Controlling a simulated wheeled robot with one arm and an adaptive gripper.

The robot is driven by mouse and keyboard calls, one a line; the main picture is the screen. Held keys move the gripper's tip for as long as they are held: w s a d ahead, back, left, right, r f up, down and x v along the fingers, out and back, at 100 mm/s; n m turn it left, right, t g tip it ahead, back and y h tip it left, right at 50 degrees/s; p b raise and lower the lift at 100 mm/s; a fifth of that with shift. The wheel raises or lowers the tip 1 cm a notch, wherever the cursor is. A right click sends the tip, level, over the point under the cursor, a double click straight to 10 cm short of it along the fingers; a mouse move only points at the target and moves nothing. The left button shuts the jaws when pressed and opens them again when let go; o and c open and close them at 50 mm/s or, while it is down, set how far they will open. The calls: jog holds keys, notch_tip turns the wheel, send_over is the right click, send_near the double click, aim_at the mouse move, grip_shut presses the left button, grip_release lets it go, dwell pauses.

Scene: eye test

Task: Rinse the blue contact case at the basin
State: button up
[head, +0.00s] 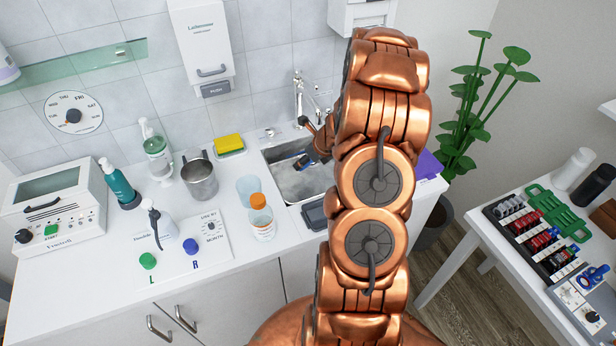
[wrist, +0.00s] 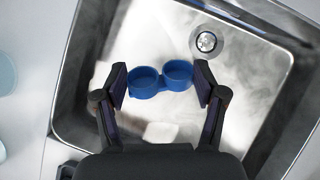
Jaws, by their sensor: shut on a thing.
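The blue contact case (wrist: 146,84) has two round cups, both uncapped and facing up in the wrist view. My gripper (wrist: 161,82) is shut on it, one finger at each outer side. In the head view my gripper (head: 316,152) reaches into the steel basin (head: 290,188), and a bit of blue shows at its fingers. Most of the case is hidden there. The drain (wrist: 206,41) lies beyond the case in the wrist view. The tap (head: 299,97) stands at the back of the basin. I cannot make out running water.
A yellow sponge (head: 229,143), a steel mug (head: 200,180), clear cups and an orange-capped jar (head: 261,222) stand left of the basin. A green cap (head: 147,260) by L and a blue cap (head: 190,246) by R lie farther left. A dark scale-like box (head: 314,214) sits at the basin's front edge.

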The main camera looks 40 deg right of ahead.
aim_at(308, 164)
jog(key=shift+r+p, duration=0.65)
jog(key=shift+r, duration=2.2)
jog(key=shift+r, duration=2)
jog(key=shift+s, duration=0.1)
